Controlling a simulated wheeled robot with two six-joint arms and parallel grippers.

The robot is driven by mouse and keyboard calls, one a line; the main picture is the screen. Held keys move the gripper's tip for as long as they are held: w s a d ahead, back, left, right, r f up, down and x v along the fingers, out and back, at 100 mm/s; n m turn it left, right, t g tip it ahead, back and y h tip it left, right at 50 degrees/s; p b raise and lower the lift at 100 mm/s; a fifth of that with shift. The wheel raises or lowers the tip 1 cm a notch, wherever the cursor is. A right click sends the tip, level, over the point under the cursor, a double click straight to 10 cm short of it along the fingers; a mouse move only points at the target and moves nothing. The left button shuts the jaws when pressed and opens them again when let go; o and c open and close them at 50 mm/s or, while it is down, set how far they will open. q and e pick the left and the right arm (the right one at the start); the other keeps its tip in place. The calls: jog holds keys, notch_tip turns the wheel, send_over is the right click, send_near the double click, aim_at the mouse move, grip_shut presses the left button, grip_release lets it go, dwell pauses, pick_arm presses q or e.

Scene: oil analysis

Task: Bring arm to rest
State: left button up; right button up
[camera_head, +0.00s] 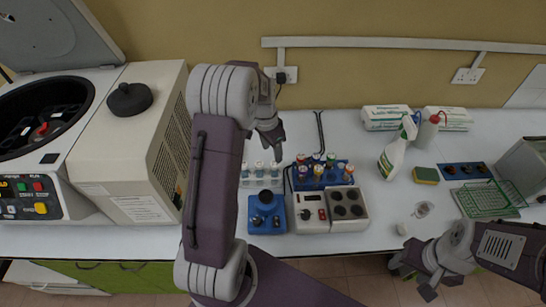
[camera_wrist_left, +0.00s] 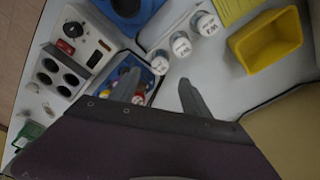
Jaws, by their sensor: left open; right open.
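My left arm reaches up across the middle of the bench in the head view, and its gripper (camera_head: 271,136) hangs over the bench near the vial rack. In the left wrist view the two fingers of my left gripper (camera_wrist_left: 158,92) are apart with nothing held between them. My right gripper (camera_head: 413,279) is at the lower right in the head view, in front of the bench's front edge, open and empty. Part of the bench is hidden behind my left arm.
A centrifuge (camera_head: 130,150) with raised lid stands at left. White-capped vials (camera_head: 260,170), a blue rack (camera_head: 322,176), a heater block (camera_head: 346,210) and a blue device (camera_head: 266,213) are near my left gripper. A spray bottle (camera_head: 392,157) and green basket (camera_head: 487,200) are right. A yellow bin (camera_wrist_left: 268,45) shows in the wrist view.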

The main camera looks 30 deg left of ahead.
pick_arm(q)
jog(key=shift+w+d, duration=0.15)
jog(key=shift+d, duration=0.1)
jog(key=shift+w+d+r+m+t+b, duration=0.3)
jog(key=shift+w+d+r, duration=0.15)
jog(key=shift+d+r, duration=0.25)
jog(key=s+d+m+b, duration=0.1)
jog(key=s+d+b, duration=0.1)
jog(key=s+d, duration=0.45)
jog(key=s+d+f+n, duration=0.1)
jog(key=s+f+n, duration=0.1)
jog(key=s, duration=0.4)
jog(key=s+d+f+n, duration=0.2)
jog(key=s+n, duration=0.2)
jog(key=s, duration=0.1)
jog(key=shift+s+n, duration=0.35)
jog(key=shift+n, duration=0.05)
